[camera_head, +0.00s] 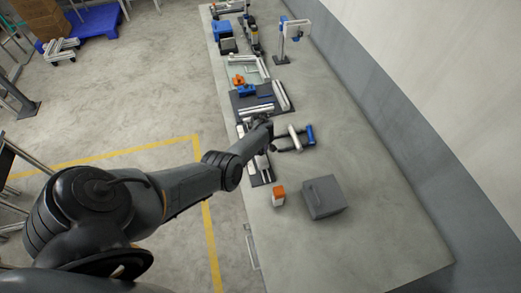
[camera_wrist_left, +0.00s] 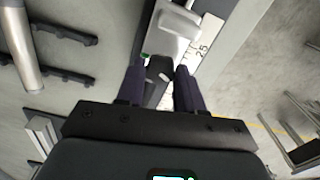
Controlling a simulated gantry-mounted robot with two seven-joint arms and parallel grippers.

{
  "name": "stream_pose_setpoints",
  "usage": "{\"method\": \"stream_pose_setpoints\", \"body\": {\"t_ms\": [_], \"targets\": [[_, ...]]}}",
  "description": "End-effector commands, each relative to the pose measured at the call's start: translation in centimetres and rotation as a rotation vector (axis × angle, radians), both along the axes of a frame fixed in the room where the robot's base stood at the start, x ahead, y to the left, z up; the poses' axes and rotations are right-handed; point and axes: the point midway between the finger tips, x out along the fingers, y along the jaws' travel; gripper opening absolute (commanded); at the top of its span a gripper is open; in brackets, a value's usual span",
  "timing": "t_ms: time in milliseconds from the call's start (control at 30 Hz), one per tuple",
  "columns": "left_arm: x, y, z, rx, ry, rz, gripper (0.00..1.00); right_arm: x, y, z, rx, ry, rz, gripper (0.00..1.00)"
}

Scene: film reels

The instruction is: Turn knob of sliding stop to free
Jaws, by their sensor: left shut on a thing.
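My left gripper (camera_head: 262,128) reaches over the near part of the bench. In the left wrist view its two dark fingers (camera_wrist_left: 160,80) stand either side of a small dark knob (camera_wrist_left: 157,68) and are shut on it. The knob sits by a light metal block (camera_wrist_left: 176,24), which seems to be the sliding stop, with a white scale (camera_wrist_left: 205,46) marked 25 beside it. A small green mark shows by the left fingertip. The knob's exact setting cannot be read. In the head view my gripper hides the knob. My right gripper is not in view.
The long grey bench (camera_head: 370,220) carries a grey box (camera_head: 323,197), an orange and white box (camera_head: 278,195), and a rack with a blue-ended roller (camera_head: 310,134). A dark tray (camera_head: 243,105) with blue and metal parts lies behind the gripper. The bench's near end is mostly clear.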

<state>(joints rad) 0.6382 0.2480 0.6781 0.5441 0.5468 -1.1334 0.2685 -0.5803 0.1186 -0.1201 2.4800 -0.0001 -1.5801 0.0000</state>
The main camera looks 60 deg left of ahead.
Motion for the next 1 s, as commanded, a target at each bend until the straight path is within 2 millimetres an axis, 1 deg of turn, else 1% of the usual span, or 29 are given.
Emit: {"method": "stream_pose_setpoints", "body": {"t_ms": [200, 500, 700, 1000], "targets": [[0.05, -0.07, -0.13, 0.000, -0.001, 0.185, 0.06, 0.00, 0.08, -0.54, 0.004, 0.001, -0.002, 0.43], [0.02, -0.04, -0.09, -0.001, 0.000, 0.363, 0.06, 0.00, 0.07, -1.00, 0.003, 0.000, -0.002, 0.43], [0.01, -0.01, -0.04, 0.000, -0.001, 0.421, 0.06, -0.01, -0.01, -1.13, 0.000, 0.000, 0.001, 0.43], [-0.01, -0.01, -0.01, 0.000, 0.000, 0.441, 0.06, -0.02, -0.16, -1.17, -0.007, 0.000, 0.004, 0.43]]}}
